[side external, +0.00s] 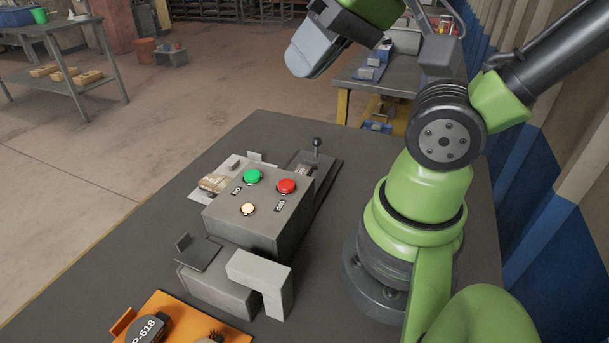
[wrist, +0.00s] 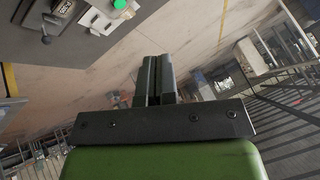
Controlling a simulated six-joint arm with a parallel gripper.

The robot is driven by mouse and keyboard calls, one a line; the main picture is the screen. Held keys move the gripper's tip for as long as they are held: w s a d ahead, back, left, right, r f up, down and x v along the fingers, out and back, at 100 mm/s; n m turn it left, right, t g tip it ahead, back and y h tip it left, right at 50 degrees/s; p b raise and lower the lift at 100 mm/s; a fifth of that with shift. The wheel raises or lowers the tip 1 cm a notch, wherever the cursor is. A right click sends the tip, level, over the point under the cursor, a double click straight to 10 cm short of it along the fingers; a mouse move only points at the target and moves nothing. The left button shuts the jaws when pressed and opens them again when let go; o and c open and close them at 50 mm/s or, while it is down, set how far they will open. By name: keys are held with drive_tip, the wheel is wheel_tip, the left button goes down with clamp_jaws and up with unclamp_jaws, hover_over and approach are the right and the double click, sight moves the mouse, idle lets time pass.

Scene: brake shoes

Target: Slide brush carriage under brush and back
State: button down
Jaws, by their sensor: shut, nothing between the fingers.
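A grey block (side external: 212,291) stands at the table's front. On its left end is a dark flat plate with an upright tab (side external: 197,252), which looks like the brush carriage. A light grey angled bracket (side external: 262,270) arches over the block's right end. No bristles show under it, so I cannot make out the brush. My gripper (wrist: 155,62) is shut and empty in the wrist view, raised in the air away from the block. In the side view my wrist is at the top, and the fingertips cannot be made out there.
A control box (side external: 262,218) with green, red and pale buttons stands behind the block. A lever with a black knob (side external: 317,142) is beyond it. An orange tray (side external: 160,312) holding a dark part marked "P-618" lies in front. The table's left side (side external: 150,225) is clear.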

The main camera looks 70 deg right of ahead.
drive_tip(key=c, duration=1.3)
unclamp_jaws()
drive_tip(key=shift+w+d, duration=0.1)
drive_tip(key=shift+w, duration=0.1)
drive_tip(key=o, duration=0.4)
drive_tip(key=w+d+m+g+h, duration=0.1)
drive_tip(key=w+d+m, duration=0.3)
drive_tip(key=w+m, duration=0.1)
drive_tip(key=shift+f+g+h, duration=0.3)
drive_tip(key=shift+f, duration=0.1)
drive_tip(key=m+g, duration=0.6)
drive_tip(key=m, duration=1)
hover_over(317, 137)
wheel_tip(317, 137, down, 19)
drive_tip(key=shift+r, duration=0.1)
wheel_tip(317, 137, down, 10)
drive_tip(key=shift+r, duration=0.1)
drive_tip(key=shift+c, duration=0.2)
